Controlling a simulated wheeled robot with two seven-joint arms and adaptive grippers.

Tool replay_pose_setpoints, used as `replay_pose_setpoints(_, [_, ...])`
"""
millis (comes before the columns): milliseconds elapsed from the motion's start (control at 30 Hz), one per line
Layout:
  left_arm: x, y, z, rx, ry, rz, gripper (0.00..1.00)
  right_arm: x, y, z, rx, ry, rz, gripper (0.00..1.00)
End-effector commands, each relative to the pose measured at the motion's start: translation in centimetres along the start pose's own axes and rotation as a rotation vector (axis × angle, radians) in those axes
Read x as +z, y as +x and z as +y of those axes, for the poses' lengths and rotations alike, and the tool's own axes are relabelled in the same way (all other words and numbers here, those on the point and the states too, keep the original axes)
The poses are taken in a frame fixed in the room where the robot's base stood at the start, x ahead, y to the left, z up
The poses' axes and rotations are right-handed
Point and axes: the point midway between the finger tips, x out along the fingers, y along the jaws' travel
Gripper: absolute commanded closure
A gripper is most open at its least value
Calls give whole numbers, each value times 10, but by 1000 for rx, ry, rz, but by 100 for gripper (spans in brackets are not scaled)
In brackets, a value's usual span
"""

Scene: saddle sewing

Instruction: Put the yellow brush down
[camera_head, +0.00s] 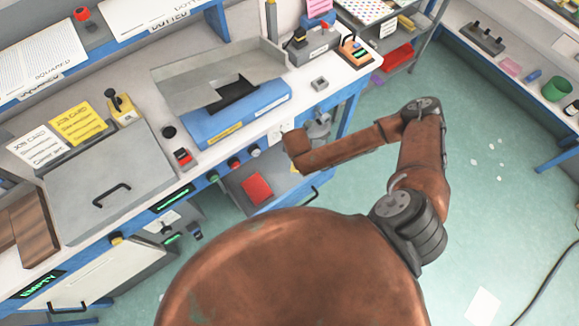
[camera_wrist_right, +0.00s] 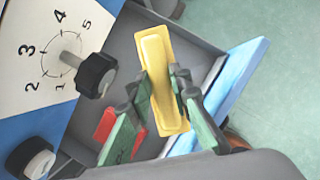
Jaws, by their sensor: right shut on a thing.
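The yellow brush (camera_wrist_right: 160,80) shows in the right wrist view as a long yellow block. My right gripper (camera_wrist_right: 158,92) is shut on it, with a finger on each side. The brush is held above an open grey drawer (camera_wrist_right: 126,48), tilted a little in the picture. In the head view my right arm reaches to the bench front, but I cannot make out the brush there. My left gripper is in neither view.
A red block (camera_head: 257,188) lies in the open drawer; it also shows in the wrist view (camera_wrist_right: 106,125). A black dial knob (camera_wrist_right: 96,75) with a numbered plate is close left of the gripper. A blue-based machine (camera_head: 235,115) stands on the white bench.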

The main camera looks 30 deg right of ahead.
Motion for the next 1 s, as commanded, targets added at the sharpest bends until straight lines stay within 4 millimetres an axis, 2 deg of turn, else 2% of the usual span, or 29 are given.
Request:
replay_pose_setpoints(167, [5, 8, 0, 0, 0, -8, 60, -11, 24, -2, 7, -30, 1, 100])
replay_pose_setpoints(400, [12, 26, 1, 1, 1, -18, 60, -35, 82, -3, 4, -28, 2, 100])
replay_pose_setpoints(600, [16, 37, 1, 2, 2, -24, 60, -50, 120, -2, 7, -28, 1, 100])
replay_pose_setpoints(833, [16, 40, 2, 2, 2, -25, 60, -52, 132, 0, 9, -27, -2, 100])
replay_pose_setpoints(1000, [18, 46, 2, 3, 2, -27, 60, -39, 138, 16, 11, -26, -3, 100])
